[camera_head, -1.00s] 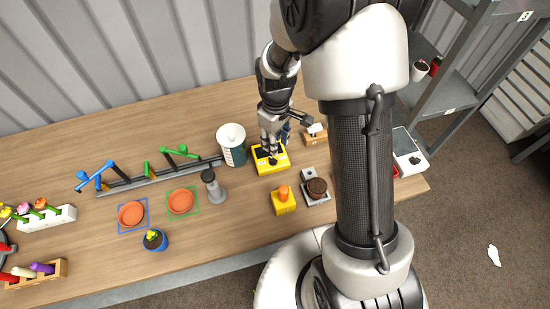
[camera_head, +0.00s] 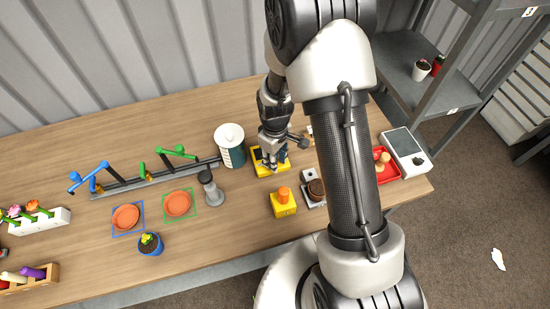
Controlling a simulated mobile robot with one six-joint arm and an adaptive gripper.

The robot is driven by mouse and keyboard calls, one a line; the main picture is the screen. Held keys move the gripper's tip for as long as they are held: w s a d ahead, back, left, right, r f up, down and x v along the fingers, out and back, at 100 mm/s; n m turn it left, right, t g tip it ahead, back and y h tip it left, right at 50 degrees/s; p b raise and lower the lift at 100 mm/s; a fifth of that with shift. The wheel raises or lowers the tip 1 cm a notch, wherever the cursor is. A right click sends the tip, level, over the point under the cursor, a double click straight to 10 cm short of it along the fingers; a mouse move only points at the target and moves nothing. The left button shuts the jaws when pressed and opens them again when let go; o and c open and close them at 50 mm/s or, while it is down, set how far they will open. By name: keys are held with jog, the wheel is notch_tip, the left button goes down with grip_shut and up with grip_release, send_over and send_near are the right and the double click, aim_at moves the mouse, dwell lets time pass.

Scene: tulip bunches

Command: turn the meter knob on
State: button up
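A white device (camera_head: 396,141) with a grey panel and a small dark knob (camera_head: 418,160) lies flat at the table's right end; it looks like the meter. My gripper (camera_head: 272,162) points down at a yellow block-like box (camera_head: 258,154) in the middle of the table, well left of the white device. The fingers overlap the box in view, and they hide part of its top. I cannot tell whether they touch it or how wide they stand.
A red tray (camera_head: 390,174) with a tan knobbed piece sits beside the white device, partly behind my arm. A teal-and-white canister (camera_head: 230,146), a grey pepper-mill shape (camera_head: 210,188) and a yellow box with an orange button (camera_head: 283,201) surround my gripper. A grey shelf (camera_head: 455,95) stands at right.

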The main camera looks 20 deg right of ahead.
grip_shut()
jog(key=shift+m, duration=0.4)
jog(key=m, duration=0.2)
jog(key=shift+a+m, duration=0.15)
jog(key=shift+m, duration=0.25)
jog(key=m, duration=0.3)
jog(key=shift+s+a+m+p, duration=0.1)
jog(key=shift+a+m+p, duration=0.05)
jog(key=shift+m+p, duration=0.15)
jog(key=m, duration=0.6)
jog(key=shift+a, duration=0.25)
jog(key=shift+m, duration=0.4)
jog(key=shift+o, duration=0.8)
grip_release()
